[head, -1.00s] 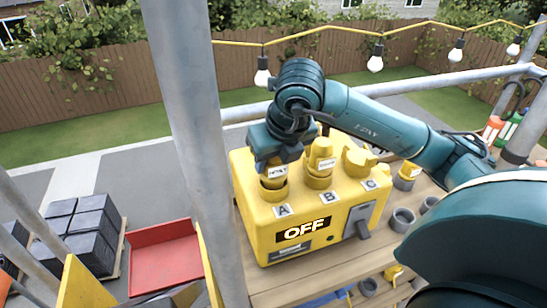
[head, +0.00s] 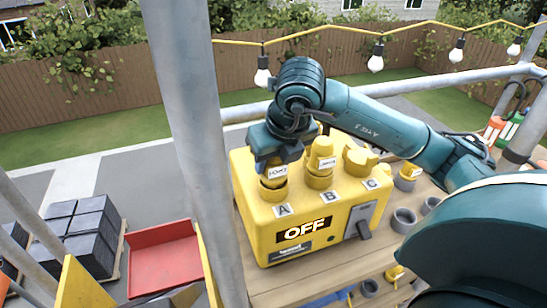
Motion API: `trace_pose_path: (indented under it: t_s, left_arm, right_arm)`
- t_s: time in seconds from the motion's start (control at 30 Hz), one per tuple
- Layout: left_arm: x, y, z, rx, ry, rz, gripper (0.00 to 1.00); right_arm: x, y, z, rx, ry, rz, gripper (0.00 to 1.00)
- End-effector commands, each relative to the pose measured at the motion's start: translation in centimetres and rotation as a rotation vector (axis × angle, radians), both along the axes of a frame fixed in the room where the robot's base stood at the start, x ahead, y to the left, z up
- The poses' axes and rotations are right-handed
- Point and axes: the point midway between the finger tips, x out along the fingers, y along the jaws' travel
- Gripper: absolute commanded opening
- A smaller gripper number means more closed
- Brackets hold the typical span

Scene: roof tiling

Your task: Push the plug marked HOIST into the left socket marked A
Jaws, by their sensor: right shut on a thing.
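The yellow power box (head: 258,222) stands on a wooden bench, with an OFF plate on its front and sockets labelled A, B and C on top. My right gripper (head: 273,163) is shut on the HOIST plug (head: 277,172), a yellow plug with a white label. The plug stands upright at the left socket A (head: 273,192), its lower end at the socket's rim. How deep it sits I cannot tell. Another labelled plug (head: 321,158) stands in socket B. A yellow cap or flap shows at socket C (head: 359,160). My left gripper is not in view.
A grey lever (head: 363,228) is on the box's front right. Grey rings (head: 403,217) and a yellow plug (head: 407,175) lie on the bench to the right. A scaffold pole (head: 195,150) stands close left of the box. A string of bulbs (head: 375,62) hangs behind.

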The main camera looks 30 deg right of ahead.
Motion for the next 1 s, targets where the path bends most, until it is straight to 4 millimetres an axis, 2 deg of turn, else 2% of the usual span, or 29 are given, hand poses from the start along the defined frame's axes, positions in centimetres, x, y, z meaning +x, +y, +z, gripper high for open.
trace_pose_path:
  t_s: [0.43,0.47,0.53,0.77,1.0]
  left_arm:
    - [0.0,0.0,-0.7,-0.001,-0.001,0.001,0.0]
    - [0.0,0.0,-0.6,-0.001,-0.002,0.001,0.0]
    - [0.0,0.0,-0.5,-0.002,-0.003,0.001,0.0]
    - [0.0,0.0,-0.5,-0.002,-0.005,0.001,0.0]
    - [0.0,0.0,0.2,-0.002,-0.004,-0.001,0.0]
  right_arm:
    - [0.0,0.0,-1.0,0.0,-0.001,0.0,0.13]
    - [0.0,0.0,-0.9,0.0,-0.001,0.0,0.42]
    - [0.0,0.0,-0.8,0.0,-0.001,0.0,0.47]
    - [0.0,0.0,-0.9,-0.001,0.001,0.0,0.49]
    - [-0.5,0.0,0.7,0.0,-0.001,0.0,0.49]
